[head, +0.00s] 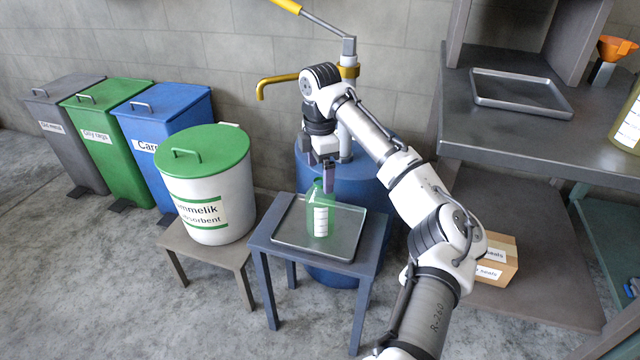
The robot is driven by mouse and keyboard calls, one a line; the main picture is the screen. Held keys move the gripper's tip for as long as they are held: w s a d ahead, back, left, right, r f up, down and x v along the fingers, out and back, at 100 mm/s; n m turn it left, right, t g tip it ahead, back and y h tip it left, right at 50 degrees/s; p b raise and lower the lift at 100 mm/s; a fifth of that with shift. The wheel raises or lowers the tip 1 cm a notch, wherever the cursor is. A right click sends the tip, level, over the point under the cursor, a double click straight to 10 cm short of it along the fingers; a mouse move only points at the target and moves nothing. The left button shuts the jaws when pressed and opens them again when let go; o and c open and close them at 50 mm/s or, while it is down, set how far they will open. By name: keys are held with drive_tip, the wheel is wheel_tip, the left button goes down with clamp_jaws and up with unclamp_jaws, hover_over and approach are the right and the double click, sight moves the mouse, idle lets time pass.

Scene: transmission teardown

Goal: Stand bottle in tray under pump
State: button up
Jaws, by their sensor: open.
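A green bottle (320,215) with a white label stands upright in the metal tray (287,236) on a small blue-grey stand (262,228). The pump has a yellow spout (277,82), a grey and yellow handle (318,23) and a blue drum (312,162) beneath it. The spout points to the left and sits higher than the bottle. My gripper (325,182) points down at the bottle's top and is open. Its fingers overlap the bottle's neck in this view, and I cannot tell whether they touch it.
A white bin with a green lid (208,158) stands on a low table left of the stand. Three lidded bins line the wall. At right, a grey workbench (470,140) holds another tray (520,92), an orange funnel (615,47) and a yellowish container (628,122). A cardboard box (499,262) sits below.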

drive_tip(key=shift+r, duration=1.85)
